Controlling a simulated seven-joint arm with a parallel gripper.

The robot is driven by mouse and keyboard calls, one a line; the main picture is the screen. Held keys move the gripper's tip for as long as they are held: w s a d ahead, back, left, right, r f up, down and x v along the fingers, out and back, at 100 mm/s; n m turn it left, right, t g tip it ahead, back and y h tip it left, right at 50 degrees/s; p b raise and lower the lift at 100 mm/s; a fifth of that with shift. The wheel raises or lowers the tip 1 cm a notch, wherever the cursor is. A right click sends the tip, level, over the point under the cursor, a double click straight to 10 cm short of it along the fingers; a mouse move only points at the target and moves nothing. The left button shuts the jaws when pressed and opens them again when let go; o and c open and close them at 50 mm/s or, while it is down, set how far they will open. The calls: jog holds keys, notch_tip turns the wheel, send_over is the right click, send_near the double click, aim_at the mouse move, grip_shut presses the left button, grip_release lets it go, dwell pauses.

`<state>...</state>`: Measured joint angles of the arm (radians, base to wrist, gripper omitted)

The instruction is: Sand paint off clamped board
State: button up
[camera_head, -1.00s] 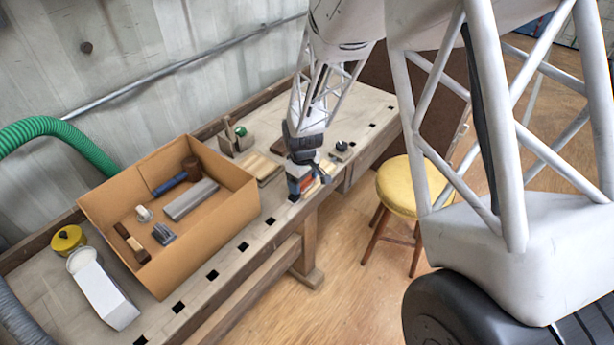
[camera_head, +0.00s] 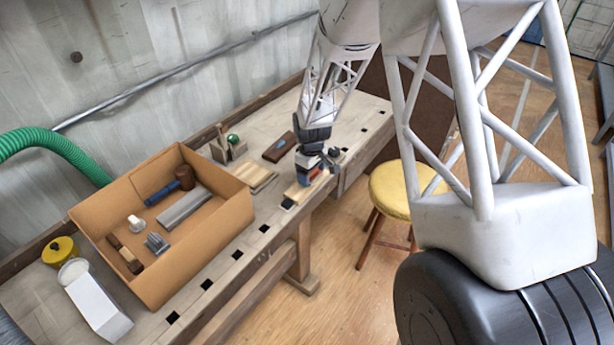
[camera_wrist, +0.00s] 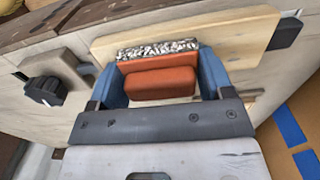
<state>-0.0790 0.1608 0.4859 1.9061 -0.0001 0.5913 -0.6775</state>
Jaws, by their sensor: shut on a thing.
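My gripper (camera_wrist: 160,85) is shut on an orange-red sanding block (camera_wrist: 160,84), with a blue finger on each side. The block has a grey, speckled gritty face (camera_wrist: 157,49) turned toward the board. The pale wooden board (camera_wrist: 240,42) lies behind the block in the wrist view. In the head view the board (camera_head: 298,193) lies along the bench's front edge, with my gripper (camera_head: 315,174) over its right part. I cannot tell whether the grit touches the board. A dark stop (camera_wrist: 286,33) is at one board end; a black-knobbed clamp (camera_wrist: 45,91) is near the other.
An open cardboard box (camera_head: 208,248) with several tools stands on the workbench (camera_head: 205,315) to the left. A dark brown block (camera_head: 279,147) lies behind my gripper. A yellow stool (camera_head: 398,188) stands in front.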

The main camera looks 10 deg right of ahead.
jog(key=shift+r, duration=4.15)
jog(key=shift+n, duration=0.4)
jog(key=n, duration=0.4)
jog(key=shift+f, duration=0.1)
jog(key=n, duration=0.8)
jog(key=shift+f+n, duration=0.1)
jog(key=shift+n, duration=0.2)
jog(key=n, duration=0.4)
jog(key=shift+f+n, duration=0.1)
jog(key=shift+n, duration=0.2)
jog(key=shift+f, duration=0.15)
